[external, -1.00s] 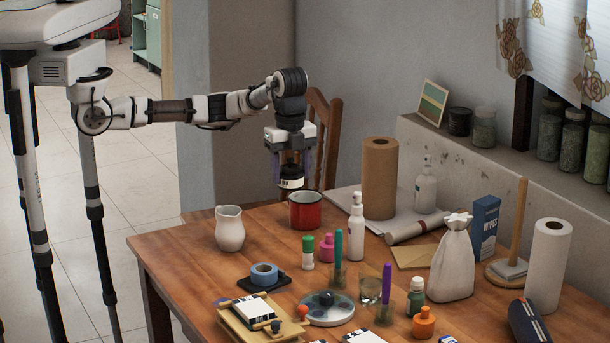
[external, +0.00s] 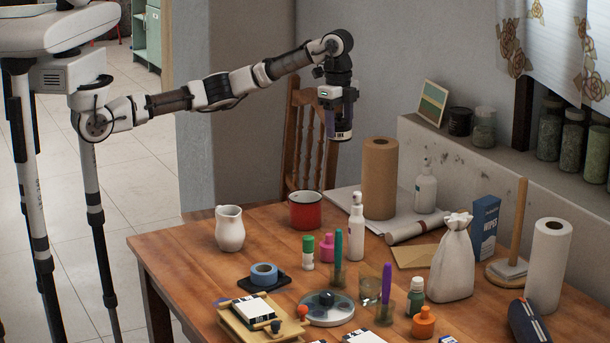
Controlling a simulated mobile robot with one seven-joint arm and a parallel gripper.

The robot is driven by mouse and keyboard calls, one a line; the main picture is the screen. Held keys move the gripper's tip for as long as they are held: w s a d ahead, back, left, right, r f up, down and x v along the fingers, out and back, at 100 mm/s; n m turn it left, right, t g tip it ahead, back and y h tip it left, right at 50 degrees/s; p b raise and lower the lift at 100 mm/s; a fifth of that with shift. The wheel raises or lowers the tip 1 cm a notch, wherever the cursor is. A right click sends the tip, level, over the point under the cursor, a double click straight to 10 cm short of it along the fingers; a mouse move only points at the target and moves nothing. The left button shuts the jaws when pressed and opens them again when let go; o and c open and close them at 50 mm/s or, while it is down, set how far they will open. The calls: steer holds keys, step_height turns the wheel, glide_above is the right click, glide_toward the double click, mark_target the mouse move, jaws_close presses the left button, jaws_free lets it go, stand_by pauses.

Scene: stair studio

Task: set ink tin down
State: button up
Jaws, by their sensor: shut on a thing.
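The ink tin (external: 341,130) is a small dark can with a pale label, partly hidden by the fingers. My gripper (external: 339,118) is shut on it and points down. It holds the tin well above the back of the wooden table (external: 190,258), apart from everything below. In the picture it stands above and right of the red mug (external: 305,211) and left of the brown paper roll (external: 380,178).
A white jug (external: 230,229) stands at the table's left. A spray bottle (external: 356,226), a white sack (external: 452,258), markers and bottles crowd the middle and right. A wooden chair (external: 298,140) stands behind. Bare wood shows at the left and around the jug.

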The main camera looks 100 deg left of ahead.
steer(key=s+a+n, duration=0.2)
steer(key=a+n, duration=0.1)
steer(key=a, duration=1)
steer(key=shift+s+f+p, duration=0.15)
steer(key=shift+f+p, duration=0.5)
steer(key=shift+f, duration=9.55)
steer(key=shift+f, duration=0.1)
steer(key=o, duration=1.2)
steer(key=shift+f, duration=0.1)
steer(key=shift+o, duration=0.2)
step_height(320, 180, up, 12)
steer(key=b, duration=0.2)
steer(key=shift+r, duration=0.2)
